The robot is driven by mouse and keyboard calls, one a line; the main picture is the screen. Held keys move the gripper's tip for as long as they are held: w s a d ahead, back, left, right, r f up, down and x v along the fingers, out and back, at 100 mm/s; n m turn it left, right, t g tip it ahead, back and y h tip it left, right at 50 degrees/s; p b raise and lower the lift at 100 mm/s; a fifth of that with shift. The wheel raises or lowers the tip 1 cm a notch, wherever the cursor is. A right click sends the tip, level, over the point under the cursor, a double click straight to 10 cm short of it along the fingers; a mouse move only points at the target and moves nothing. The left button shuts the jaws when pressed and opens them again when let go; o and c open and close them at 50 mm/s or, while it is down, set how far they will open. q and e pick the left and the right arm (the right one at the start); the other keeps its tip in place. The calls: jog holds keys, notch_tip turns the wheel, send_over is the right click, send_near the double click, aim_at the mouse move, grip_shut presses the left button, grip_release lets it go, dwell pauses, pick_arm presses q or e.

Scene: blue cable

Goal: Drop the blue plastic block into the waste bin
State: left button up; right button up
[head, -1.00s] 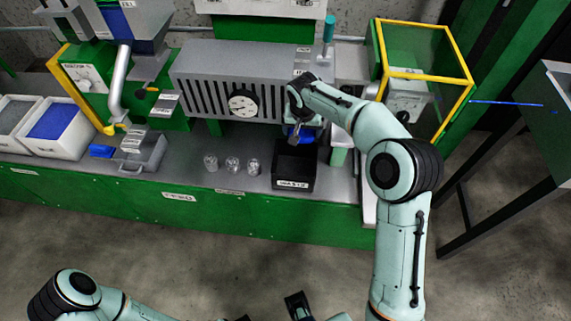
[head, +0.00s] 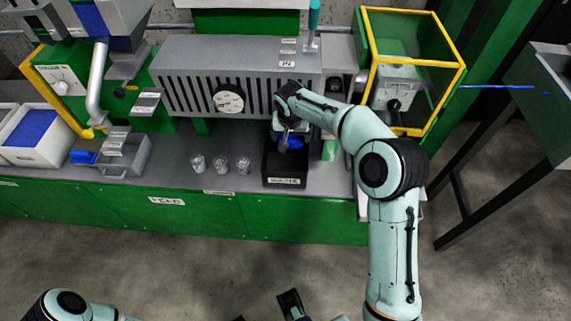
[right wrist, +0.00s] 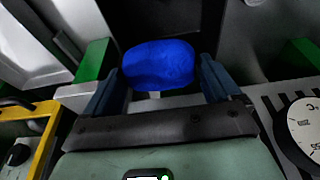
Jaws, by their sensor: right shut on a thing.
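The blue plastic block (head: 293,143) is held in my right gripper (head: 289,142), partly hidden by it in the head view. In the right wrist view the blue block (right wrist: 158,64) sits between the two dark fingers of the right gripper (right wrist: 160,78). The waste bin looks to be the open black box (head: 284,182) with a white label on its front, on the bench. The block shows over the back part of its opening; its exact height there is unclear. Part of my left arm (head: 70,303) shows at the bottom left; its gripper's jaws cannot be made out.
Several clear glasses (head: 220,164) stand left of the black box. A grey machine with a dial (head: 229,98) stands behind. A yellow-framed case (head: 412,65) is at right. A grey tray (head: 127,160) and white crates (head: 35,140) are at left.

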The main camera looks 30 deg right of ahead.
jog(key=o, duration=0.9)
jog(key=shift+r, duration=0.15)
jog(key=p+v, duration=0.1)
jog(key=v, duration=1.2)
jog(key=shift+r, duration=0.1)
jog(key=shift+s, duration=0.1)
